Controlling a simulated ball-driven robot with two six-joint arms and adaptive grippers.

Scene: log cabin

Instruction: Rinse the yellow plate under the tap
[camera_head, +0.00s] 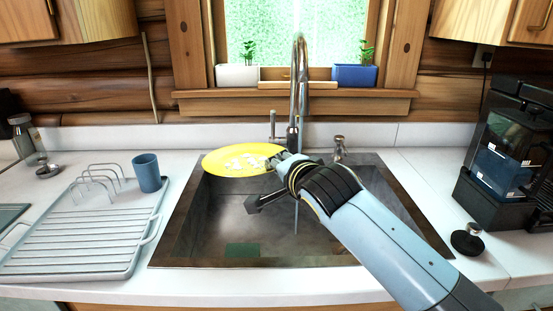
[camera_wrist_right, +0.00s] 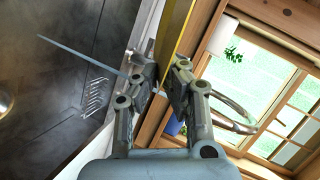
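The yellow plate (camera_head: 238,160) is held out over the back left of the sink (camera_head: 170,232), with whitish patches on its upper face. My right gripper (camera_head: 279,161) is shut on the plate's right edge. In the right wrist view the plate (camera_wrist_right: 177,28) shows as a thin yellow strip between the fingertips (camera_wrist_right: 163,72). The metal tap (camera_head: 300,75) arches down beside the gripper. A thin stream of water (camera_head: 296,216) shows below my right gripper, to the right of the plate, and also in the wrist view (camera_wrist_right: 85,62). My left gripper is not in view.
A drying rack (camera_head: 75,240) with a blue cup (camera_head: 147,173) stands left of the sink. A coffee machine (camera_head: 507,150) stands at right. Planters, one white (camera_head: 237,76) and one blue (camera_head: 354,76), sit on the windowsill. A green patch (camera_head: 242,250) lies on the sink floor.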

